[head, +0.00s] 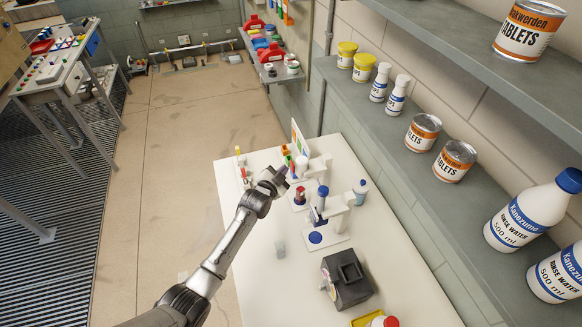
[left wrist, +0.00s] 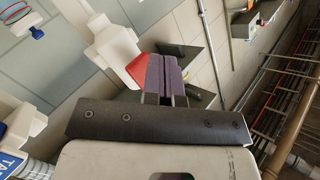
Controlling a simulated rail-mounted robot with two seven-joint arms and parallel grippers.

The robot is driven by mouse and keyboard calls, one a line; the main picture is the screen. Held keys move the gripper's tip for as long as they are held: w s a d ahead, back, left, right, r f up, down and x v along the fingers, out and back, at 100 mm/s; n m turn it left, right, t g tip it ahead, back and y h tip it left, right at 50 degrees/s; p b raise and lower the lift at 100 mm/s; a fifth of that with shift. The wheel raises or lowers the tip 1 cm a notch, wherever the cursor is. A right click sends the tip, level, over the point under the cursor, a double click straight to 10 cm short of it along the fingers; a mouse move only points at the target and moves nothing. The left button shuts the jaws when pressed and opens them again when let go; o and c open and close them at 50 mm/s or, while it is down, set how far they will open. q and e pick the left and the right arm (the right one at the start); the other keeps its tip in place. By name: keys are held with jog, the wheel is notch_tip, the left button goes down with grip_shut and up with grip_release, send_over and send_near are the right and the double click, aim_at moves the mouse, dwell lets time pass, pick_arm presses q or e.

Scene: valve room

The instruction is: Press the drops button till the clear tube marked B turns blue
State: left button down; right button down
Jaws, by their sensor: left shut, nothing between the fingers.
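My left gripper (head: 281,180) is over the far part of the white table (head: 262,290), its fingers closed together with nothing between them. In the left wrist view the shut fingers (left wrist: 168,80) are right beside a red part (left wrist: 120,72) on a white stand (left wrist: 118,42); I cannot tell whether they touch. In the head view a white stand (head: 320,166) is close to the gripper. A stand with a blue top (head: 322,190) is nearer. Small coloured tubes (head: 240,165) are at the far left. I cannot make out the drops button or tube B's marking. My right gripper is out of view.
A dark box (head: 347,278) and a small clear block (head: 280,249) are on the near table. A bottle with a blue cap (head: 361,191) stands at its right. Shelves with tins (head: 422,132) and large bottles (head: 530,214) line the right wall.

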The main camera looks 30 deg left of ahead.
pick_arm(q)
jog(key=shift+w+d, duration=0.3)
jog(key=shift+w, duration=0.05)
dwell(0.5)
jog(key=shift+s+a, duration=0.1)
dwell(0.3)
jog(key=shift+s+a+p, duration=0.45)
jog(key=shift+s+a, duration=0.05)
jog(key=shift+s, duration=0.1)
jog(key=shift+s, duration=0.1)
jog(key=s+a+p, duration=0.1)
jog(key=s, duration=0.1)
jog(key=s+a+p, duration=0.1)
jog(key=a, duration=0.1)
jog(key=shift+s, duration=0.4)
dwell(0.5)
